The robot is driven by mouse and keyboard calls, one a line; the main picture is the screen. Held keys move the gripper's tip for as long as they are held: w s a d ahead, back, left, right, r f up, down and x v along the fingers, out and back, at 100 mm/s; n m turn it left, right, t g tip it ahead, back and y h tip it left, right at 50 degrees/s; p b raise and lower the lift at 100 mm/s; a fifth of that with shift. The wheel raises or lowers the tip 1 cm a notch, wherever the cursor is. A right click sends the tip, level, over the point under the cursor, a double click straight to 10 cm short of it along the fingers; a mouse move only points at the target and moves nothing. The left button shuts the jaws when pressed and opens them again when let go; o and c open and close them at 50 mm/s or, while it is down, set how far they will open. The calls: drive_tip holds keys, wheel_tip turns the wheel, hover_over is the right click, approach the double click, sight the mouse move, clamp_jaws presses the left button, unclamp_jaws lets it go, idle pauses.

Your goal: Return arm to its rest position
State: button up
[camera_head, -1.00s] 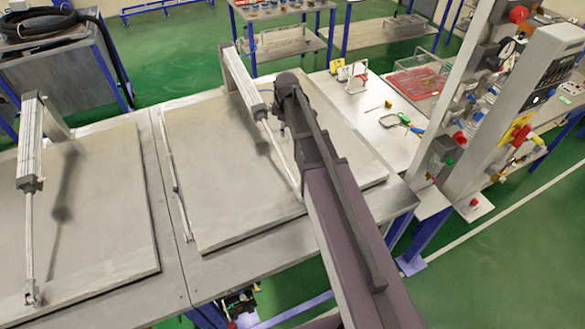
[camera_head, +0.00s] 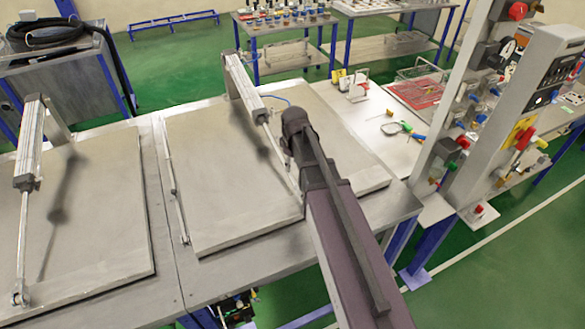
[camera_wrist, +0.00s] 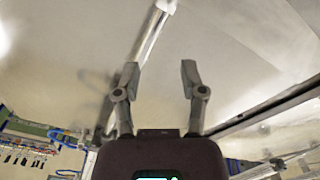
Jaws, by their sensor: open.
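My arm reaches up from the bottom of the head view over the right lid (camera_head: 220,190), which lies flat on the bench. In that view the gripper itself is hidden behind my own arm. In the wrist view my gripper (camera_wrist: 158,80) is open, its two fingers apart with nothing between them. A pale surface fills the space beyond the fingers, with a cylinder (camera_wrist: 150,38) running behind the left finger. The left lid (camera_head: 90,220) also lies flat, with its own cylinder (camera_head: 30,145) above it.
A control post (camera_head: 510,110) with buttons and valves stands to the right of the bench. The right cylinder (camera_head: 243,85) slants over the right lid near my arm. Small tools (camera_head: 400,128) and a red tray (camera_head: 415,90) lie at the bench's right end.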

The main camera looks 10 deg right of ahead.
drive_tip(key=shift+s+f, duration=0.1)
drive_tip(key=shift+s, duration=0.1)
idle(0.5)
drive_tip(key=s+f+m+b, duration=0.2)
drive_tip(key=s+f+b, duration=0.1)
drive_tip(key=s, duration=0.1)
drive_tip(key=s+f+m+b, duration=0.3)
drive_tip(key=s, duration=0.2)
drive_tip(key=s+f+m+b, duration=0.2)
drive_tip(key=s+f+b, duration=0.1)
drive_tip(key=s, duration=0.2)
drive_tip(key=shift+f+m+g+b, duration=0.35)
drive_tip(key=shift+m+g+b, duration=0.05)
drive_tip(key=shift+s+f, duration=0.1)
drive_tip(key=shift+s, duration=0.1)
